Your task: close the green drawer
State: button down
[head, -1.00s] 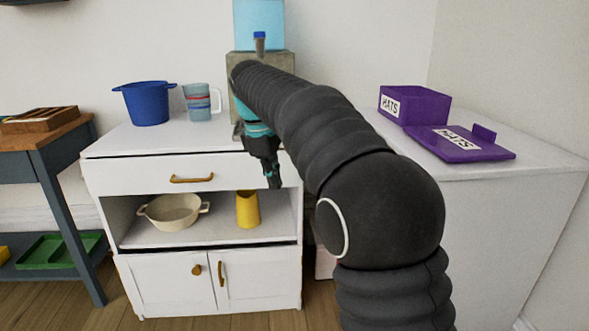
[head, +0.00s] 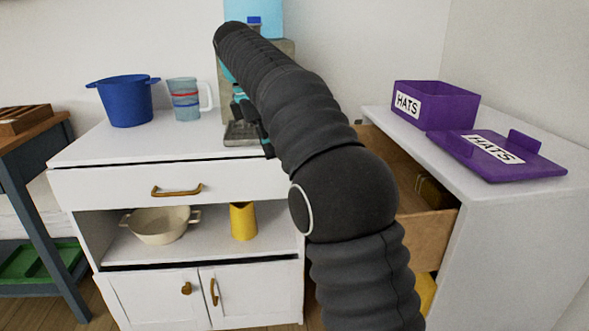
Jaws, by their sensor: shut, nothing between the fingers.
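An open drawer (head: 428,229) with light wooden sides sticks out to the left from the white cabinet at the right. Something brown lies inside it. Its front panel is hidden behind my arm, and no green shows on it. My gripper (head: 267,150) is shut and empty, with its fingertips pointing down. It shows only partly past the left edge of my arm, in front of the drink machine, left of the open drawer in the picture and apart from its visible part.
A purple HATS box (head: 435,106) and its lid (head: 500,156) lie on the right cabinet top. The left white cabinet (head: 120,187) carries a blue pot (head: 125,102), a measuring jug (head: 186,100) and the drink machine (head: 282,60). Something yellow (head: 427,292) shows below the open drawer.

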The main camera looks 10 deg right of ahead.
jog(key=d+f+b, duration=0.4)
jog(key=d+f, duration=0.2)
jog(key=f, duration=0.2)
jog(key=shift+w+d+f, duration=0.25)
jog(key=shift+w+f, duration=0.1)
jog(key=shift+f, duration=0.05)
dwell(0.4)
